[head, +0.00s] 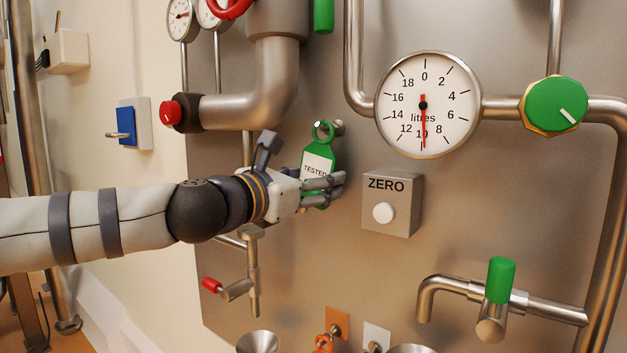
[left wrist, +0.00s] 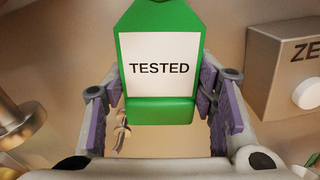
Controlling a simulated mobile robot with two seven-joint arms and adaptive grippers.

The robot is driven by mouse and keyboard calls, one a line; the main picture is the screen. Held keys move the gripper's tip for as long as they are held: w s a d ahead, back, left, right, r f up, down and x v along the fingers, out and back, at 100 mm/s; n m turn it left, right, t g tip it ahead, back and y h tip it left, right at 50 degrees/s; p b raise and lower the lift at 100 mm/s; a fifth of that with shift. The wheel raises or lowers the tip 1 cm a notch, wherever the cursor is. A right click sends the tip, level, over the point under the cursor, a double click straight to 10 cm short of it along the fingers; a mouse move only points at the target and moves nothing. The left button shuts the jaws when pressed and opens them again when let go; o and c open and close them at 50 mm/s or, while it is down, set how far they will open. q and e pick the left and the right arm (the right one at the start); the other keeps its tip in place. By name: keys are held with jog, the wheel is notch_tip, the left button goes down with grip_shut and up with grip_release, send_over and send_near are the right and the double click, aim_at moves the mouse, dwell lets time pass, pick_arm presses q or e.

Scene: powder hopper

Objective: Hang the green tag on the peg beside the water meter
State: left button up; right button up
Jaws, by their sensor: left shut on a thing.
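The green tag (head: 318,160) has a white label reading TESTED and a ring at its top. It is upright against the steel panel, left of the water meter (head: 427,104). Its ring is at the peg (head: 338,127); I cannot tell for certain whether the ring is around the peg. My left gripper (head: 325,186) is shut on the lower part of the tag. In the left wrist view the tag (left wrist: 160,65) stands between the two fingers (left wrist: 160,108). My right gripper is in neither view.
A grey ZERO box (head: 392,205) with a white button is right of my left gripper. A thick steel pipe (head: 262,95) is up and left. A red-tipped tap (head: 235,290) is below my wrist. A green-handled tap (head: 498,290) is at the lower right.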

pick_arm(q)
jog(key=o, duration=1.2)
